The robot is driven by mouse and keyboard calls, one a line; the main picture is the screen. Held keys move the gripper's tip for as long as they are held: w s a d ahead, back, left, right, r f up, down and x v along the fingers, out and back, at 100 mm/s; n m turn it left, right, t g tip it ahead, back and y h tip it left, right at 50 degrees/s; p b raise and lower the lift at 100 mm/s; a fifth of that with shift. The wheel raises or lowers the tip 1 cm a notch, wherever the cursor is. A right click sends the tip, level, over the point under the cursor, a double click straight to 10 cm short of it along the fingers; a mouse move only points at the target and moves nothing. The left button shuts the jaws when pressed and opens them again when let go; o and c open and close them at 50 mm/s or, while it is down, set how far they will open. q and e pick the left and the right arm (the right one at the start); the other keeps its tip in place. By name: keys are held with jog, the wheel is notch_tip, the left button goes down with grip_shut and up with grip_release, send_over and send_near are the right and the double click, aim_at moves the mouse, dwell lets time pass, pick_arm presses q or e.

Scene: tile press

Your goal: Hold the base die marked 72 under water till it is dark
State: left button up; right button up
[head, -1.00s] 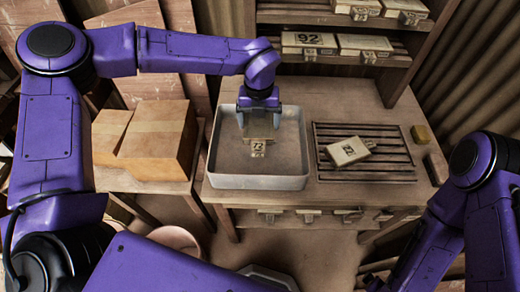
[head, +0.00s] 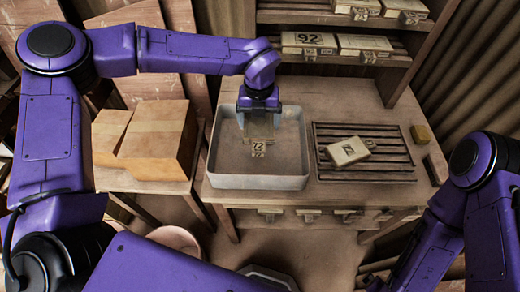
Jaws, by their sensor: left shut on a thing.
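The base die marked 72 (head: 259,146) is a small tan block with a label, in the grey water basin (head: 258,182) on the bench. My left gripper (head: 259,122) points down into the basin and is shut on the die's upper part. The die's colour is a dull brownish tan. The water is clear enough that its surface, and how deep the die sits, are hard to tell. My right arm shows at the right edge, but its gripper is out of view.
A slatted rack (head: 394,174) right of the basin holds another labelled die (head: 348,152). A yellowish block (head: 422,134) and a dark block (head: 435,168) lie further right. A shelf with a die marked 92 (head: 309,41) stands behind. Cardboard boxes (head: 155,140) stand left.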

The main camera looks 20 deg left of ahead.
aim_at(259, 123)
pick_arm(q)
jog(key=shift+r, duration=0.15)
notch_tip(259, 123, up, 4)
jog(key=p, duration=0.3)
dwell(0.8)
